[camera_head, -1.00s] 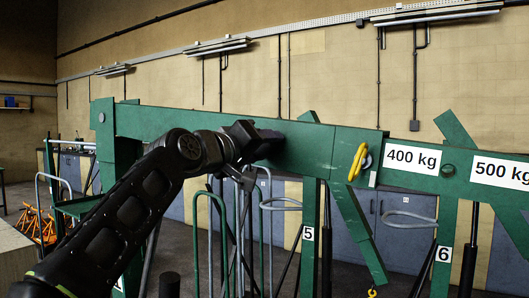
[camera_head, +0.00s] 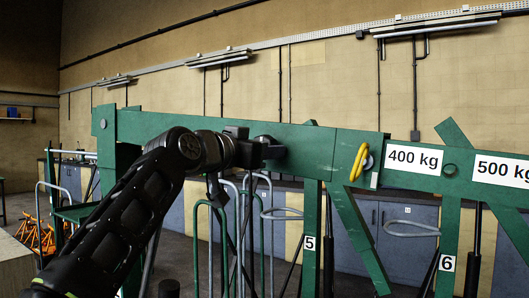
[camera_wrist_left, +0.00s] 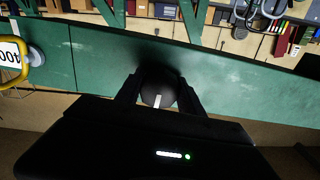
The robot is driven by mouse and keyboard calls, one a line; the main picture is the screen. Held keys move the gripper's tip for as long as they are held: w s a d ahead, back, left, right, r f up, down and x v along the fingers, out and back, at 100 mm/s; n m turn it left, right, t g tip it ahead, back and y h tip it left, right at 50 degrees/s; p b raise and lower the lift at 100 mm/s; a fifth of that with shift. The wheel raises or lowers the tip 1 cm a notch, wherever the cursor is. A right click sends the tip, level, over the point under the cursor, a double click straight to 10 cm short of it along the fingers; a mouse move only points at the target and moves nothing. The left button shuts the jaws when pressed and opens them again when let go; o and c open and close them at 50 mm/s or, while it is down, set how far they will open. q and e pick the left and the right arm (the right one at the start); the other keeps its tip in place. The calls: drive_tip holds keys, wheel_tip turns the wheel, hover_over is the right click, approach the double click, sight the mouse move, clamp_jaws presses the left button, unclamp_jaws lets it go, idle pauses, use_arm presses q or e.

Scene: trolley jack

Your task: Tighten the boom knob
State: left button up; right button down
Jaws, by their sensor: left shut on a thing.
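The green boom (camera_head: 225,128) runs across the head view, with white labels reading 400 kg and 500 kg on its right part. My left gripper (camera_head: 272,150) is at the boom's near face, left of the yellow hook. In the left wrist view, my left gripper (camera_wrist_left: 158,95) is shut on the dark round boom knob (camera_wrist_left: 158,88), one finger on each side. A small white mark shows on the knob's face. In the head view the knob is mostly hidden behind the gripper. My right gripper is not in either view.
Green posts numbered 5 (camera_head: 310,215) and 6 (camera_head: 447,235) stand below. Grey cabinets (camera_head: 390,250) line the back wall.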

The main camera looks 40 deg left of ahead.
use_arm(q)
drive_tip(key=shift+w+f+m, duration=0.1)
drive_tip(key=shift+f+m, duration=0.05)
drive_tip(key=shift+m, duration=0.55)
drive_tip(key=shift+c, duration=0.2)
drive_tip(key=shift+o, duration=0.2)
drive_tip(key=o, duration=1.4)
drive_tip(key=shift+c, duration=0.2)
drive_tip(key=shift+s, duration=0.2)
drive_tip(key=s+b, duration=0.2)
drive_tip(key=s, duration=0.5)
drive_tip(key=shift+s+d, duration=0.25)
drive_tip(key=shift+d, duration=0.15)
